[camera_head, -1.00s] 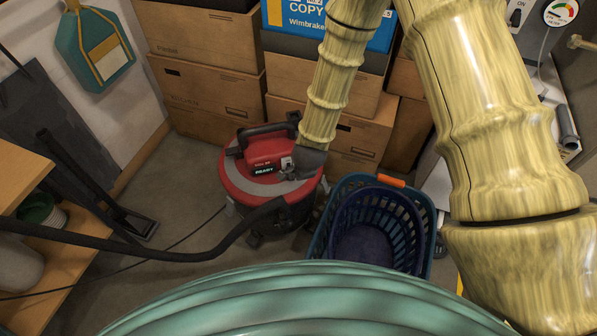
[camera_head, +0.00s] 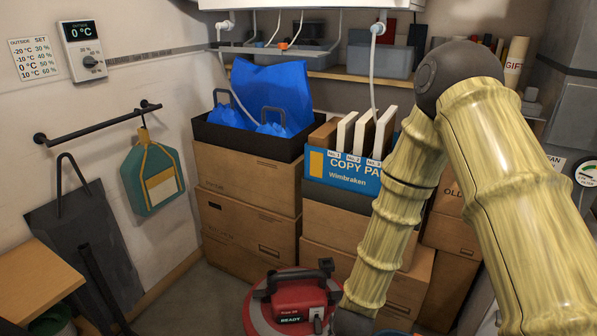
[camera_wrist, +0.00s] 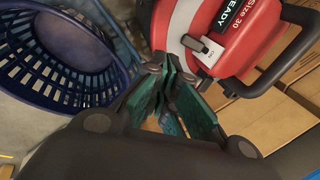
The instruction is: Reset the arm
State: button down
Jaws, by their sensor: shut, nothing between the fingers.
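My arm, with pale bamboo-like links, comes down from the right in the head view. Its dark wrist end sits at the bottom edge, beside the red vacuum (camera_head: 290,300), so the fingertips do not show there. In the wrist view my gripper (camera_wrist: 162,72) has its green-faced fingers shut at the tips, with nothing between them. The fingertips are just below the red vacuum body (camera_wrist: 240,25) and its light switch (camera_wrist: 203,47); I cannot tell whether they touch it.
A blue laundry basket (camera_wrist: 60,55) lies left of the fingers in the wrist view. Stacked cardboard boxes (camera_head: 245,190) stand behind the vacuum. A blue file box (camera_head: 340,171) sits on one stack. A wooden surface (camera_head: 35,280) is at lower left. A shelf (camera_head: 340,76) runs along the back.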

jog(key=s+d+f+n+g+p, duration=0.1)
jog(key=s+d+f+n, duration=0.1)
jog(key=s+n, duration=0.3)
jog(key=s+d+f+n+g+p, duration=0.2)
jog(key=s+d+n, duration=0.3)
jog(key=s, duration=0.9)
jog(key=s+d+f+n+g+p, duration=0.1)
jog(key=s+d+f+n, duration=0.2)
jog(key=s, duration=0.6)
jog(key=shift+s+d+f+n+p, duration=0.15)
jog(key=shift+d+f+n+p, duration=0.2)
jog(key=shift+d+n, duration=0.4)
jog(key=shift+a, duration=0.2)
